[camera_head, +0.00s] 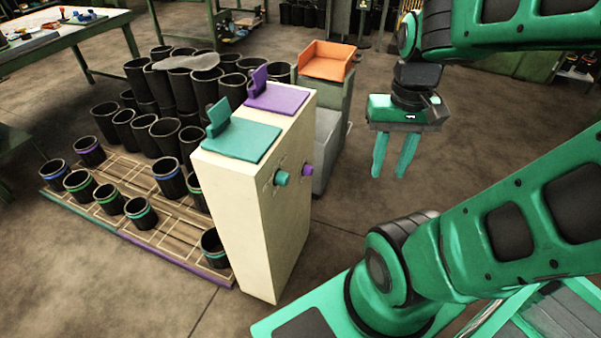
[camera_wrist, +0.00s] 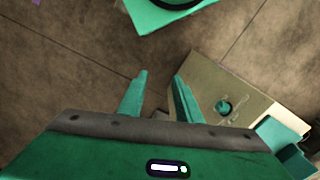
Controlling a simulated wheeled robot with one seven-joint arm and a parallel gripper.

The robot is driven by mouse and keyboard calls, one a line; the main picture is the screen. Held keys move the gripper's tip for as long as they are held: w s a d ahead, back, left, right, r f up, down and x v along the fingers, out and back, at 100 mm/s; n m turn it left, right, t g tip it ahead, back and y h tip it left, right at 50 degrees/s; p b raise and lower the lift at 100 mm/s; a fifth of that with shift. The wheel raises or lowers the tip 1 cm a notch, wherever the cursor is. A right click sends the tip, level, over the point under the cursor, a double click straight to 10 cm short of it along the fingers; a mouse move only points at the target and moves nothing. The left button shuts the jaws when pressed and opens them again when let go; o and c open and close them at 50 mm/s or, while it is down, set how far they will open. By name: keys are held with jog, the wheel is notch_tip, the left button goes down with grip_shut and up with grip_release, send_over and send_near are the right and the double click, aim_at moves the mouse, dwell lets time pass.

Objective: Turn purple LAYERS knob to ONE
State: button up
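The purple knob (camera_head: 307,170) sits on the right-hand face of the tall cream cabinet (camera_head: 234,222). A teal knob (camera_head: 281,178) is beside it, nearer the camera, and a teal knob also shows in the wrist view (camera_wrist: 223,107). The markings around the knobs are too small to read. My gripper (camera_head: 389,172) hangs in the air to the right of the cabinet, fingers pointing down, apart from both knobs. In the wrist view its fingers (camera_wrist: 160,82) are spread with only floor between them. The purple knob cannot be made out in the wrist view.
Teal (camera_head: 240,140) and purple (camera_head: 276,97) plates with upright pieces top the cabinet. Behind it stand grey bins, one with an orange tray (camera_head: 327,66). Black sleeves (camera_head: 165,135) crowd the left, some on a wooden pallet (camera_head: 150,220). Floor between gripper and cabinet is clear.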

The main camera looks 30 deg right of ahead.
jog(key=shift+s+d, duration=0.1)
jog(key=shift+d, duration=0.2)
jog(key=o, duration=0.5)
jog(key=shift+s+r, duration=0.1)
jog(key=shift+s, duration=0.2)
jog(key=m+t+y, duration=0.9)
jog(key=m+y, duration=0.3)
jog(key=m, duration=0.5)
send_near(312, 172)
jog(key=s+a+f, duration=0.2)
jog(key=s+a, duration=0.2)
jog(key=s, duration=0.2)
jog(key=w+d+m+t+h, duration=0.1)
jog(key=w+d+m+t, duration=0.25)
jog(key=m+t, duration=0.2)
jog(key=x, duration=0.6)
jog(key=f+x, duration=0.1)
jog(key=x, duration=0.3)
jog(key=shift+s+a, duration=0.1)
